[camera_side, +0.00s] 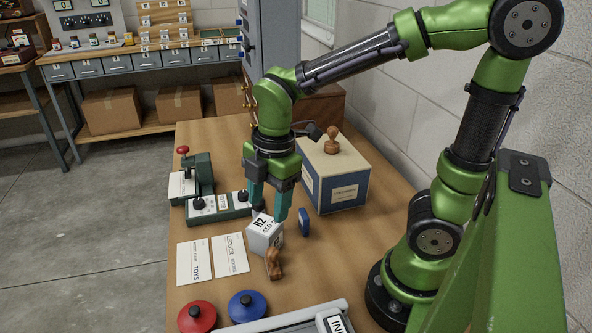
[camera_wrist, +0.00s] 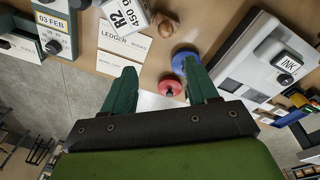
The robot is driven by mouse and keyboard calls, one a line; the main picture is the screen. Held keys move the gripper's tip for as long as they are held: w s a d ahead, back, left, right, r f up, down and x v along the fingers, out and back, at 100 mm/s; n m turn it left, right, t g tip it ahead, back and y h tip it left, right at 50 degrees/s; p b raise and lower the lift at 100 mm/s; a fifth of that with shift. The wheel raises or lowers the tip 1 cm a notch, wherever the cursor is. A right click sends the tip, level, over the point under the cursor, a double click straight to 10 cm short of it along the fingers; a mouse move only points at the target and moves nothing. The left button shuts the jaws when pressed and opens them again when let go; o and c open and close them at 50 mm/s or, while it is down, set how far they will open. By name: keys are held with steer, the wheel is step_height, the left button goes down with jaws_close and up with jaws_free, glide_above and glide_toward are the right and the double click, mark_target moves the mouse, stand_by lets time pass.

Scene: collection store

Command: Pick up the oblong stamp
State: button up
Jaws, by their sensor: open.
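My gripper (camera_side: 269,212) points down over the table with its two teal fingers apart and nothing visibly held; the spread fingers also show in the wrist view (camera_wrist: 160,68). A wooden stamp with a knob handle (camera_side: 332,141) stands on a cream and blue box (camera_side: 337,181), right of and behind my gripper. I cannot tell whether its base is oblong. A small brown wooden piece (camera_side: 274,264) is on the table in front of my gripper, and shows at the top of the wrist view (camera_wrist: 168,23). I cannot tell whether it is a stamp.
A white box marked R2 (camera_side: 263,238) is close by the fingertips. A blue piece (camera_side: 304,222) stands to its right. Labelled cards (camera_side: 230,254), a red disc (camera_side: 197,316), a blue disc (camera_side: 247,306) and a grey INK unit (camera_side: 290,322) lie in front. A green device (camera_side: 217,207) stands left.

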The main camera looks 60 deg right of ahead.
steer(key=n, duration=0.6)
steer(key=n+g, duration=0.1)
steer(key=n, duration=0.4)
glide_toward(273, 261)
steer(key=shift+h, duration=0.3)
steer(key=f, duration=0.4)
steer(key=w+f, duration=0.1)
steer(key=f, duration=0.1)
steer(key=shift+d+f, duration=0.2)
steer(key=shift+d, duration=0.2)
steer(key=f, duration=0.5)
steer(key=shift+s+a+f, duration=0.1)
steer(key=shift+s+a, duration=0.05)
steer(key=shift+s, duration=0.05)
jaws_close()
